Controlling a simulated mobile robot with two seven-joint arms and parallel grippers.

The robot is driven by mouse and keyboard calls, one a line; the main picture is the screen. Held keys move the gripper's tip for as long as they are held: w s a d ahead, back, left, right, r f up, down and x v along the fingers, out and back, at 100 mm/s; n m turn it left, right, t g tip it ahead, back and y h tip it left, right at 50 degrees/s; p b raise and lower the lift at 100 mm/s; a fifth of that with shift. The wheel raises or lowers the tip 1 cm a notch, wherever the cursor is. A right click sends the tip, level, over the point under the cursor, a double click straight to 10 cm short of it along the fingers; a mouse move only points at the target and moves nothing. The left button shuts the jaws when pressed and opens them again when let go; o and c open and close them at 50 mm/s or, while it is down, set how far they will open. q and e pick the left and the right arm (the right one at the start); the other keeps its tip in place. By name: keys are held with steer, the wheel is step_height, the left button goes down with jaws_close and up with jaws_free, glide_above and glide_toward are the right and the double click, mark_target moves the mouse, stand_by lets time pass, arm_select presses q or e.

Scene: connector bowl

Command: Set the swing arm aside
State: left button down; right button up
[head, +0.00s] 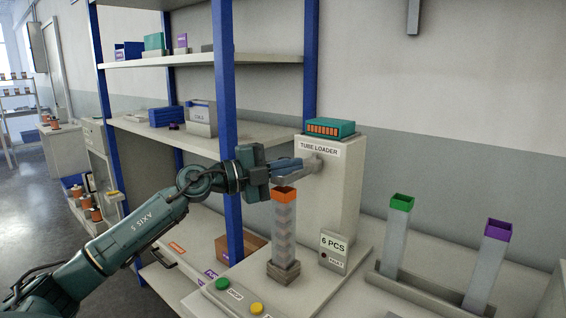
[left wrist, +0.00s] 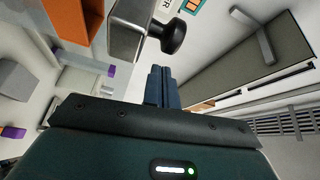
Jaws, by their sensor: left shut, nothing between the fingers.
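The swing arm (head: 292,180) is a short grey bar. It reaches left from the front of the tube loader (head: 345,185), just above the orange-topped clear tube (head: 284,196). My left gripper (head: 299,163) has its fingers together and empty, beside the swing arm's pivot end; I cannot tell whether they touch it. In the left wrist view the shut fingers (left wrist: 162,75) point toward a dark round knob (left wrist: 174,36) beside a grey metal piece (left wrist: 128,30), apparently part of the swing arm. My right gripper is not in view.
A green-topped tube (head: 396,232) and a purple-topped tube (head: 487,265) stand in a rack at the right. A blue-posted shelf (head: 226,110) stands close behind my left arm. Green and yellow buttons (head: 223,284) sit at the front of the loader's base.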

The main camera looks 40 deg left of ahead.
arm_select(q)
steer(key=shift+w+a+f, duration=0.1)
steer(key=shift+a, duration=0.4)
steer(key=shift+w+a+f, duration=0.1)
steer(key=shift+a, duration=0.35)
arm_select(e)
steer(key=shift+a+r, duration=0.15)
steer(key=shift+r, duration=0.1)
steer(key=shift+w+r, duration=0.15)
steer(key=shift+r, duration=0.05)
